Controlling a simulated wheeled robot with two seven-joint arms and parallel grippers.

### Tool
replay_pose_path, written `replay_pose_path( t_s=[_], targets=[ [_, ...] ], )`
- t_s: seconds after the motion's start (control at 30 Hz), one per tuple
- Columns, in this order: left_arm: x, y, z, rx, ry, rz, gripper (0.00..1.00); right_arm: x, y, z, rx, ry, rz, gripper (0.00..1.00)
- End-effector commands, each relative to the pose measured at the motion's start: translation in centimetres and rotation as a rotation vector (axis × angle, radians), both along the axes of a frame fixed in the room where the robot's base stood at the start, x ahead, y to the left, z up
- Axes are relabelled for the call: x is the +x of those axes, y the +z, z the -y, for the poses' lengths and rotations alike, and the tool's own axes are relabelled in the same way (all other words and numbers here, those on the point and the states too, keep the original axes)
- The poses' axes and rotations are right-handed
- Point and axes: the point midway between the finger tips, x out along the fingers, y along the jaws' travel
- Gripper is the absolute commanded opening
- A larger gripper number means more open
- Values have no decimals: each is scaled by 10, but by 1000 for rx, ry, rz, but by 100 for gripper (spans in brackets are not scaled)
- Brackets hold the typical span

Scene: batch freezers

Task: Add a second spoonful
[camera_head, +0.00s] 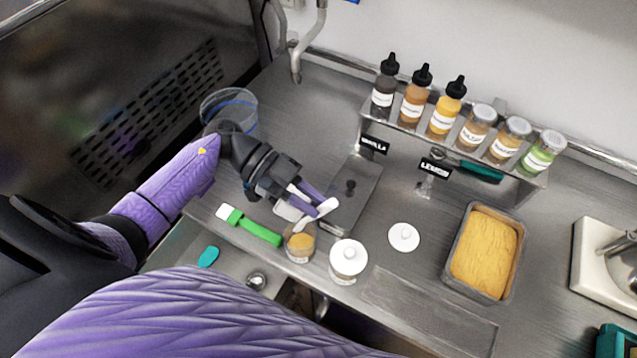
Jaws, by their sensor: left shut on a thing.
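My left gripper (307,201) is shut on a small white spoon (325,207), held just above and beside an open clear jar (300,246) of orange-yellow powder. The fingers hide part of the spoon, and I cannot tell whether it holds powder. A second jar (348,262), white-topped, stands right of the open jar. A loose white lid (404,237) lies on the steel counter further right. A flat metal plate (357,190) with a small dark knob lies behind the gripper. My right gripper is not in view.
A green-handled spatula (255,231) lies left of the open jar. A clear tub (229,108) stands behind my left arm. A rack of bottles and jars (455,140) stands at the back. A metal pan of yellow food (483,255) is at right.

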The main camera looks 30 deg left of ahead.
Motion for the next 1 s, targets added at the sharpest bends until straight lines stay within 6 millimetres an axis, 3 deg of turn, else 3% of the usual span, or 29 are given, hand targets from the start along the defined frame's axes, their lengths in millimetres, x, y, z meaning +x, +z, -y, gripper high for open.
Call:
replay_pose_path(
  t_s=[0.03,0.2,0.47,0.63,0.77,1.0],
  targets=[
    [-1,7,9,49,-4,6,0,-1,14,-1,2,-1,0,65],
    [-3,-2,36,276,-4,29,0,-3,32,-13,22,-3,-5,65],
    [-5,-37,72,621,-4,56,0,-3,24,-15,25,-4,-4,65],
    [-7,-56,87,851,-5,72,0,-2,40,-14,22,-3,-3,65],
    [-7,-78,97,1018,-4,83,0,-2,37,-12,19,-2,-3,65],
    [-7,-55,96,1038,0,84,0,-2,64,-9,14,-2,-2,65]
  ],
)
